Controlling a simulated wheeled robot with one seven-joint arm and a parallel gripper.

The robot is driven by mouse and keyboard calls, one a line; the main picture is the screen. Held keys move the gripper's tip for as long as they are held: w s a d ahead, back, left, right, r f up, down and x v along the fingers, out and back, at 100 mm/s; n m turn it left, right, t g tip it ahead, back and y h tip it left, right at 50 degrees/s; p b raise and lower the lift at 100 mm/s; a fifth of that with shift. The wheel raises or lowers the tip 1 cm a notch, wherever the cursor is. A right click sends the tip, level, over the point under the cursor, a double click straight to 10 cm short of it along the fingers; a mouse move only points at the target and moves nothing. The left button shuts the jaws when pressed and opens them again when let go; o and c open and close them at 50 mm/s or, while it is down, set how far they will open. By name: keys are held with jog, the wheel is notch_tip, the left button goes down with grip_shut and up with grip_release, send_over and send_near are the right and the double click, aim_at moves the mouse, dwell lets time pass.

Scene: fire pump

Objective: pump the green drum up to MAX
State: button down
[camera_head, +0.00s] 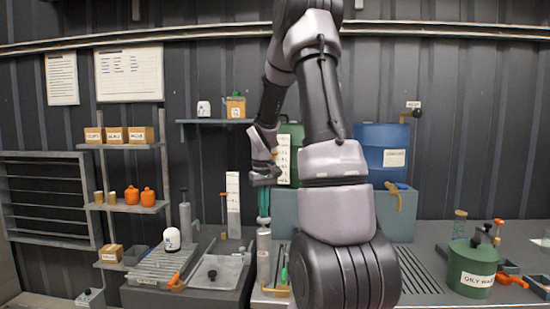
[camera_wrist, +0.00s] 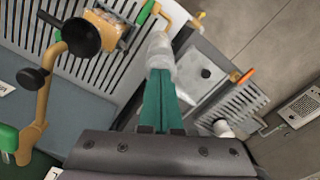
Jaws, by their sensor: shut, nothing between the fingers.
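The green drum (camera_head: 293,130) stands on the back trough, mostly hidden behind my arm. A white scale strip (camera_head: 283,160) shows on its front, too small to read. A bit of green at the lower left of the wrist view may be the same drum. My gripper (camera_head: 264,218) points down with its teal fingers together and empty. Just below its fingertips stands a grey upright cylinder (camera_head: 264,255), perhaps the pump. In the wrist view the shut fingers (camera_wrist: 159,75) end at this pale cylinder (camera_wrist: 160,48); I cannot tell whether they touch.
A blue drum (camera_head: 382,145) stands right of my arm. A brass tap (camera_wrist: 45,95) with black knobs is left of my fingers in the wrist view. A green oily-waste can (camera_head: 472,268) is at the right. Grated trays and an orange-handled lever (camera_head: 176,281) lie left.

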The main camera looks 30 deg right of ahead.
jog(key=shift+r, duration=2.15)
jog(key=s+a+r+m+t+y, duration=0.1)
jog(key=s+a+r+t, duration=0.2)
jog(key=s+a+r, duration=0.3)
jog(key=s+a+r+m+t+y, duration=0.1)
jog(key=s+a+r+m+t, duration=0.1)
jog(key=s+a+r+t, duration=0.2)
jog(key=s+a+r, duration=0.3)
jog(key=s+r, duration=0.3)
jog(key=s, duration=0.3)
jog(key=shift+s+a, duration=0.2)
jog(key=shift+s, duration=0.15)
